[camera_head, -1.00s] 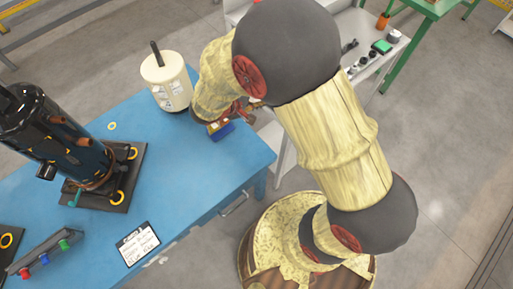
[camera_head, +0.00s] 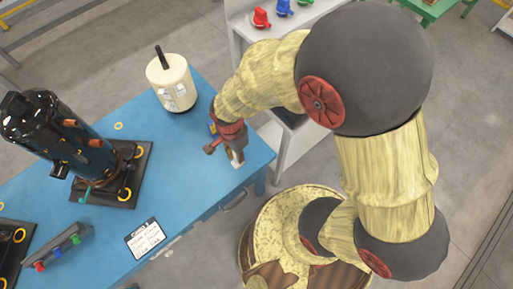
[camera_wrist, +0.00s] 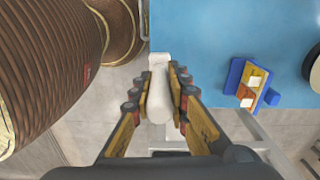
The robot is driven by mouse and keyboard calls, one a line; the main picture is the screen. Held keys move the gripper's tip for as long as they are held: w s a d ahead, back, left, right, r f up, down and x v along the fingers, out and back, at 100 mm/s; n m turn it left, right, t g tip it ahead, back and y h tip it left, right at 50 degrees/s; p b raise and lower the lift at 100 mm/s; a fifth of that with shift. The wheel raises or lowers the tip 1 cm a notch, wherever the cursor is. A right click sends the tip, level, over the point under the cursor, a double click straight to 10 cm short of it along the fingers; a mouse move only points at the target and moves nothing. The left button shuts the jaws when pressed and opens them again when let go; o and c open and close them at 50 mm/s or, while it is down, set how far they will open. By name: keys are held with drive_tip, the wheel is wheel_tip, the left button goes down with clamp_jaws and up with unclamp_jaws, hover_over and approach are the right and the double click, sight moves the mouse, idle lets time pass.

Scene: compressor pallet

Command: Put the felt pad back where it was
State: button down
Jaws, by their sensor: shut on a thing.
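My gripper (camera_head: 235,152) is at the right end of the blue table, near its edge. It is shut on a pale, whitish piece, apparently the felt pad (camera_wrist: 159,95), which stands lengthwise between the fingers in the wrist view. Its far end reaches the table's edge in that picture; I cannot tell whether it touches. A blue holder (camera_wrist: 237,75) with wooden, white-topped blocks lies on the table to the right of the gripper in the wrist view. In the head view, my gripper mostly hides this holder (camera_head: 212,127).
A cream canister (camera_head: 172,84) stands behind my gripper. A black compressor (camera_head: 70,140) on a dark base, a button box (camera_head: 58,248) and a written card (camera_head: 145,238) are further left. Red and blue fittings (camera_head: 262,17) stand on a grey bench.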

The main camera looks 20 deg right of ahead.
drive_tip(key=shift+a+r, duration=0.1)
drive_tip(key=shift+a, duration=0.2)
drive_tip(key=shift+w+m, duration=0.1)
drive_tip(key=shift+m, duration=0.2)
drive_tip(key=w+d+f+b, duration=0.1)
drive_tip(key=w+d+f, duration=0.1)
drive_tip(key=d+f, duration=0.1)
drive_tip(key=w+d+f+b, duration=0.2)
drive_tip(key=w+d+f, duration=0.1)
drive_tip(key=d+f, duration=0.1)
drive_tip(key=w+d+f+b, duration=0.2)
drive_tip(key=w+d+f, duration=0.1)
drive_tip(key=f, duration=0.3)
drive_tip(key=shift+d+f, duration=0.1)
drive_tip(key=shift+d, duration=0.45)
drive_tip(key=c, duration=1.7)
unclamp_jaws()
drive_tip(key=shift+c, duration=0.2)
drive_tip(key=shift+r, duration=0.2)
